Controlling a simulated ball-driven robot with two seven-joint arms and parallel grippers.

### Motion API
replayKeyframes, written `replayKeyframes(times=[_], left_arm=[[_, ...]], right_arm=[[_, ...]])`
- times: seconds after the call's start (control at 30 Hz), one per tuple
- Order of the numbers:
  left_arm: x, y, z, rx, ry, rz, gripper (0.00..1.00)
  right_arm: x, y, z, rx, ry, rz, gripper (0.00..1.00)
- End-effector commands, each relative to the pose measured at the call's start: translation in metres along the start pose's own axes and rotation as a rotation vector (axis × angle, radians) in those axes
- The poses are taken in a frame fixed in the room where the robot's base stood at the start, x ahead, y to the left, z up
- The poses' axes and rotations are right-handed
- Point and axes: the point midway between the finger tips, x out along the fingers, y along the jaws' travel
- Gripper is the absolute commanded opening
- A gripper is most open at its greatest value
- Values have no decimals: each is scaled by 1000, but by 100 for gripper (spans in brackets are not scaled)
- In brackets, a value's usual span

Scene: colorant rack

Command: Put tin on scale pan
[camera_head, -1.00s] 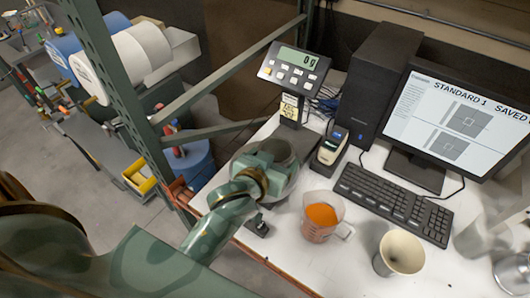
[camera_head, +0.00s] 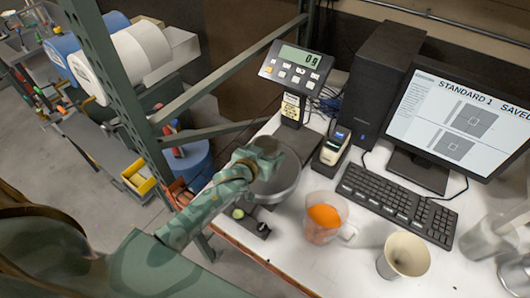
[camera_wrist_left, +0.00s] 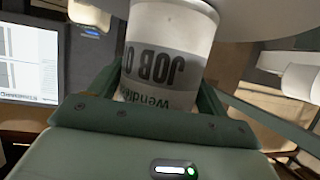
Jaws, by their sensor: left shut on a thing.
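The tin (camera_wrist_left: 165,50) is white with a dark printed band and lettering that appears upside down in the left wrist view. My left gripper (camera_head: 262,158) is shut on it, a finger on each side. In the head view the gripper is over the back left part of the round grey scale pan (camera_head: 284,184), and the tin is mostly hidden or hard to make out there. The scale display (camera_head: 297,59) reads 0 g. I cannot tell whether the tin touches the pan. My right gripper is not in view.
A clear jug (camera_head: 322,222) of orange material stands right of the pan's front. A cream cup (camera_head: 402,256), keyboard (camera_head: 397,203), monitor (camera_head: 460,115) and label printer (camera_head: 332,147) stand further right. A green rack post (camera_head: 115,85) rises left of the scale.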

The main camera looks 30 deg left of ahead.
Motion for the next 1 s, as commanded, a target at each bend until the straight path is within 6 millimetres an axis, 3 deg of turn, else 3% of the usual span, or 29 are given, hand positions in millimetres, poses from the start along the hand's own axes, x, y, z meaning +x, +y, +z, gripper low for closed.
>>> replayKeyframes(times=[0.23, 0.27, 0.3, 0.33, 0.67, 0.77, 1.0], left_arm=[[1, 0, 3, -1, 0, 0, 54], [1, 0, 2, 0, 0, 0, 85], [1, 0, 2, 0, 0, 0, 96], [1, 0, 2, 0, 0, 0, 99], [-2, 0, -1, 1, -1, 0, 99], [-17, 0, 0, 0, -3, 0, 99], [-73, 0, 0, 0, -3, 0, 99]], right_arm=[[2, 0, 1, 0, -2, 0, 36], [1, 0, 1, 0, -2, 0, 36], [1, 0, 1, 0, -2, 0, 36], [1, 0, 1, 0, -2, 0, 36], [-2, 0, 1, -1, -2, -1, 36], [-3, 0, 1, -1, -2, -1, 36], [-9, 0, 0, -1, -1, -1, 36]])
